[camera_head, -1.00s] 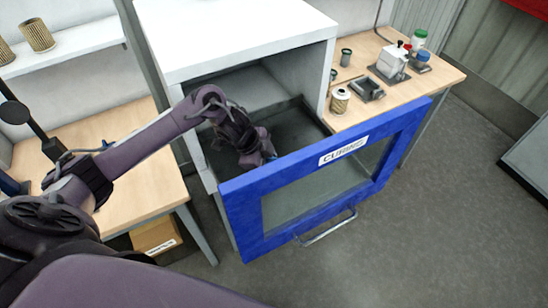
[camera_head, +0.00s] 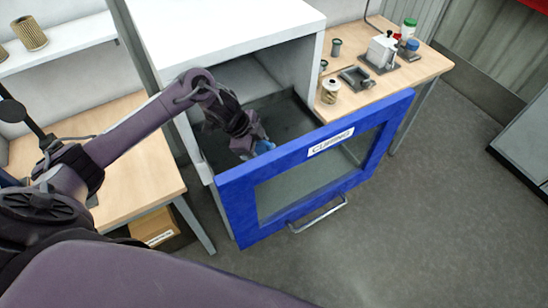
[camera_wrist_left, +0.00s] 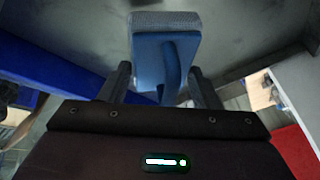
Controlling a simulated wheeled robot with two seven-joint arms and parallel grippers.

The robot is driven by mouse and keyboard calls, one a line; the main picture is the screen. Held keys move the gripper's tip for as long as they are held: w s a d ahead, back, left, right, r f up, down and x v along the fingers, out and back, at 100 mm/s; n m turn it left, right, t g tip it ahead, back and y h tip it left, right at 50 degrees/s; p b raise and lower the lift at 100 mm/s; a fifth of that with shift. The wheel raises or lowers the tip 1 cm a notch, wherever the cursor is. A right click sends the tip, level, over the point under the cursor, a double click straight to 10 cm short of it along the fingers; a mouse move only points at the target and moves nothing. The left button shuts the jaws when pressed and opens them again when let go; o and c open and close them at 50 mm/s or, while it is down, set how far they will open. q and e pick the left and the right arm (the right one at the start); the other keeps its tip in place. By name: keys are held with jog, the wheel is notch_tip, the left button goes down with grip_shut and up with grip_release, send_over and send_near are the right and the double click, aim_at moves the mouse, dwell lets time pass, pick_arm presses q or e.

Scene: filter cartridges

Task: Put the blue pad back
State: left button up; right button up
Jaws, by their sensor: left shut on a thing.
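The blue pad (camera_wrist_left: 168,55) fills the top middle of the left wrist view. It has a blue block with a ridge-like handle and a grey, textured face on its far side. My left gripper (camera_wrist_left: 165,88) is shut on that handle, one finger on each side. In the head view my left gripper (camera_head: 246,140) reaches into the open cabinet labelled CURING, and a little of the pad (camera_head: 264,146) shows at its tip, above the dark interior floor. Whether the pad touches anything there I cannot tell. My right gripper is not in view.
A wooden bench (camera_head: 425,70) on the right holds a cartridge (camera_head: 330,91), a tray and jars. Another wooden table (camera_head: 130,160) is on the left.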

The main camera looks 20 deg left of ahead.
pick_arm(q)
jog(key=shift+r, duration=4.55)
